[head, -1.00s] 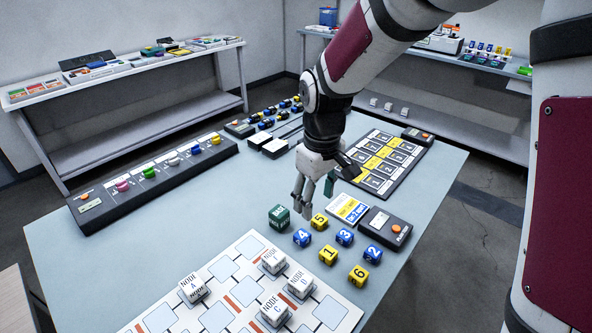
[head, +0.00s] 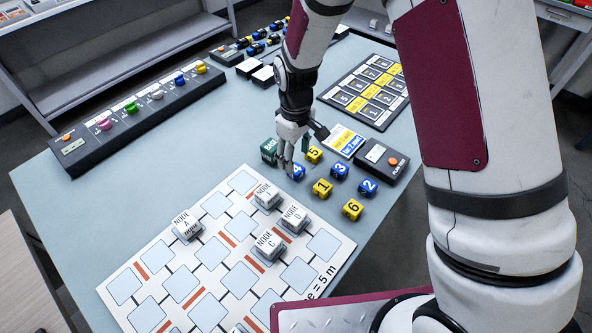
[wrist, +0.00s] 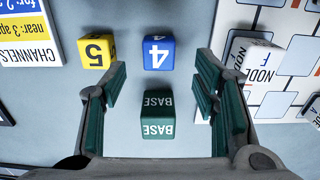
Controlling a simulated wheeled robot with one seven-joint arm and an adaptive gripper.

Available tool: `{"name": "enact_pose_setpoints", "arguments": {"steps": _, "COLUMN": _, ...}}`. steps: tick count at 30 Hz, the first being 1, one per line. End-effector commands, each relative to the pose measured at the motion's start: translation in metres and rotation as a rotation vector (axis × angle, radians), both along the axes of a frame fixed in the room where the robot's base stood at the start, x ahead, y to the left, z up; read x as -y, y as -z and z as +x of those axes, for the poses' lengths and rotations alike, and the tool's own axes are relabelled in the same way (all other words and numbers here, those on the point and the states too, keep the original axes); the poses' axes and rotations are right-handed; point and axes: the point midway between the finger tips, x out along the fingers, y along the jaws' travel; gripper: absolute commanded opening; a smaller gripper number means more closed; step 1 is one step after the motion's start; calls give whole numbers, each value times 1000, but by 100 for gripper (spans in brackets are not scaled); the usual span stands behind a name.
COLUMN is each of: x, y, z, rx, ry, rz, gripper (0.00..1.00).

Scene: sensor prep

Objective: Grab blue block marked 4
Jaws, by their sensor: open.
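The blue block marked 4 (wrist: 158,53) sits on the table in the wrist view, ahead of and between my open fingers. In the head view the blue block 4 (head: 296,171) is partly covered by my gripper (head: 290,160). My gripper (wrist: 160,100) is open and empty, pointing down above the table. The green BASE block (wrist: 158,115) lies between the fingers in the wrist view, closer to the palm side. It also shows left of the gripper in the head view (head: 268,151).
A yellow block 5 (wrist: 96,52) is left of block 4 in the wrist view. A white NODE F block (wrist: 255,62) stands on the board (head: 190,262) to the right. Other numbered blocks, such as blue 3 (head: 339,171) and yellow 1 (head: 321,188), are close by.

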Motion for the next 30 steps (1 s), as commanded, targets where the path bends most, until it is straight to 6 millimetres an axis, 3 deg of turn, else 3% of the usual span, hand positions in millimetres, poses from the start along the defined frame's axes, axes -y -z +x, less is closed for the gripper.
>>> {"name": "enact_pose_setpoints", "arguments": {"steps": 12, "x": -1, "y": 48, "z": 3, "rx": -2, "ry": 1, "rz": -1, "gripper": 55}}
{"name": "enact_pose_setpoints", "arguments": {"steps": 21, "x": -1, "y": 52, "z": 3, "rx": 0, "ry": 0, "rz": 0, "gripper": 55}}
{"name": "enact_pose_setpoints", "arguments": {"steps": 27, "x": -1, "y": 51, "z": 3, "rx": 0, "ry": 0, "rz": 0, "gripper": 10}}
{"name": "enact_pose_setpoints", "arguments": {"steps": 30, "x": -1, "y": 51, "z": 3, "rx": 0, "ry": 0, "rz": 0, "gripper": 10}}
